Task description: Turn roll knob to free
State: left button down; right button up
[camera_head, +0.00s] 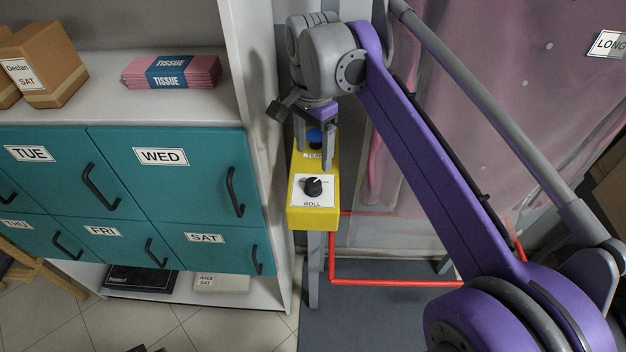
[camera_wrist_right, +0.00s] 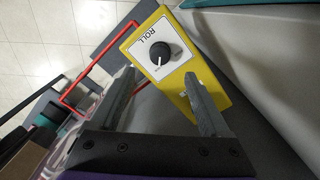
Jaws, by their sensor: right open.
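The roll knob (camera_head: 313,187) is a black dial with a white pointer mark, on a white plate labelled ROLL (camera_head: 312,203) on the yellow control box (camera_head: 313,219). The knob also shows in the right wrist view (camera_wrist_right: 160,53), beyond the fingers. My right gripper (camera_head: 314,160) is open and points down over the rear part of the box, apart from the knob. A blue button (camera_head: 315,136) labelled TEAR is partly hidden by the fingers. My left gripper is not in view.
A shelf unit with teal doors (camera_head: 185,166) stands close on the left of the box. A red rail (camera_head: 390,282) runs low on the right. Pink plastic-covered material (camera_head: 470,110) hangs behind my right arm. Grey floor mat (camera_head: 375,325) lies in front.

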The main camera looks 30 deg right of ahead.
aim_at(313, 183)
notch_tip(313, 183, down, 9)
jog(key=shift+f+b, duration=0.1)
jog(key=shift+b, duration=0.2)
grip_shut()
dwell(0.4)
